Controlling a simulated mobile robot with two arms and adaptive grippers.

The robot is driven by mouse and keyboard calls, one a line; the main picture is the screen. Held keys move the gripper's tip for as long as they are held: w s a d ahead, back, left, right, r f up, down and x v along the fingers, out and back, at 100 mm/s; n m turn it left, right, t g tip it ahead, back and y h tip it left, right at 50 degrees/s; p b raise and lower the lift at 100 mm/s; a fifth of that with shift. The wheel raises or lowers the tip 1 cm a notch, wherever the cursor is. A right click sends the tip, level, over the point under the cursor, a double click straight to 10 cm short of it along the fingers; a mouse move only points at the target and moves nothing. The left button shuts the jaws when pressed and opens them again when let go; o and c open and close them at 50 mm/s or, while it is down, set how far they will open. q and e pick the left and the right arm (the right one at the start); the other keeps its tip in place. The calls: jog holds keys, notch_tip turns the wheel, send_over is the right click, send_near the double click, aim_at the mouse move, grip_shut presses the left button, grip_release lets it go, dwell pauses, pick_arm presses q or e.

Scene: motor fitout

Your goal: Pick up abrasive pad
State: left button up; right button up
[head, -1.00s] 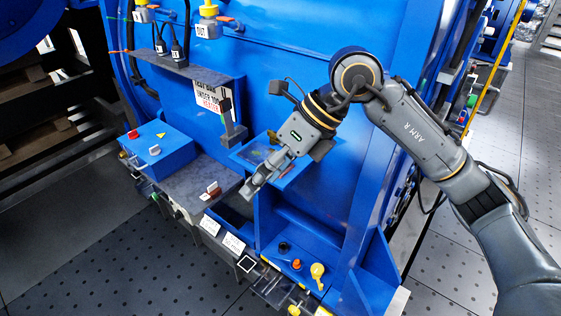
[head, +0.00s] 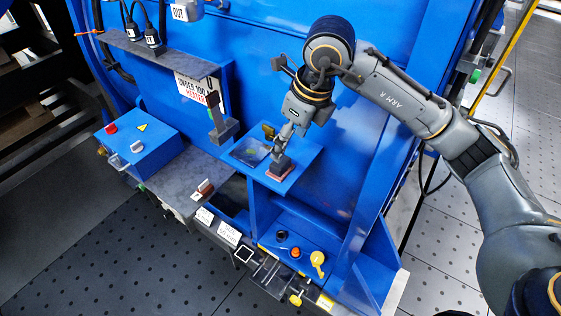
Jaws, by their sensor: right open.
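A flat reddish-brown pad (head: 277,176), which looks like the abrasive pad, lies on a small blue shelf (head: 300,174) fixed to the blue machine. My right gripper (head: 279,165) points down directly over the pad, with its fingertips at or just above the pad's top. It is open, and its fingers hide part of the pad. Whether the fingertips touch it cannot be told. My left gripper is not in view.
A dark clear-looking sheet (head: 250,152) lies on the shelf left of the pad. A grey bracket (head: 224,130) stands nearby. A grey ledge with a small brown-and-white block (head: 203,189) is at left. Below are an orange knob (head: 296,252) and a yellow knob (head: 318,260).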

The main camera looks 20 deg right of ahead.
aim_at(282, 162)
jog(key=shift+w+a+f, duration=0.15)
jog(key=shift+w+f, duration=0.1)
jog(key=shift+f, duration=0.35)
jog(key=shift+w+f, duration=0.2)
jog(key=shift+f, duration=0.05)
jog(key=p+x, duration=0.2)
jog(key=shift+a+f, duration=0.15)
jog(key=shift+f, duration=0.2)
jog(key=shift+p+x, duration=0.4)
jog(key=shift+x, duration=0.65)
jog(key=shift+f, duration=0.25)
jog(key=c, duration=1)
jog(key=shift+c, duration=1.2)
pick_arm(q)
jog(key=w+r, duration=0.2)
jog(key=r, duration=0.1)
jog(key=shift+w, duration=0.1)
